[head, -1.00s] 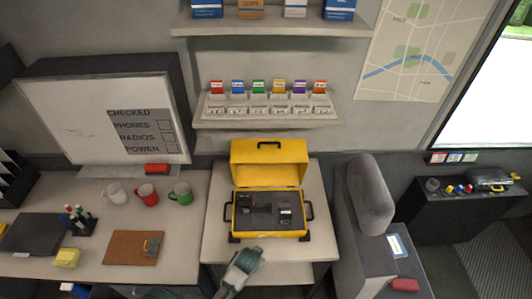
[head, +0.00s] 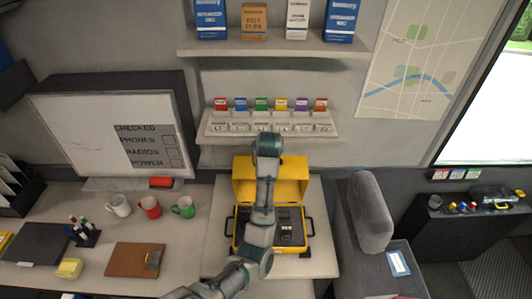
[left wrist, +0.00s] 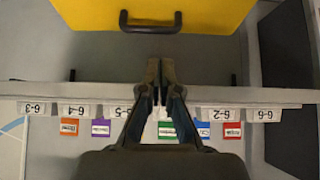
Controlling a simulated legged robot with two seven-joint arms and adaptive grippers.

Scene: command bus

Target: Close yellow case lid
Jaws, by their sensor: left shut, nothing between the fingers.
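The yellow case (head: 300,250) sits on a light stand, with its yellow lid (head: 294,178) standing open at the back. Dark foam with some items shows inside the case. My left arm passes over the case's middle, hiding part of it, and its end (head: 268,146) is at the lid's top edge. In the left wrist view, my left gripper (left wrist: 159,78) is shut and empty, in front of the wall shelf. The lid (left wrist: 220,12) with its black handle (left wrist: 150,27) fills the top of that view, apart from the fingertips. My right gripper is not in view.
The shelf (head: 215,135) with coloured cards is close behind the lid, and it crosses the left wrist view (left wrist: 60,90). Mugs (head: 150,207) and a brown clipboard (head: 130,260) are on the left desk. A grey seat (head: 368,210) stands close on the right.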

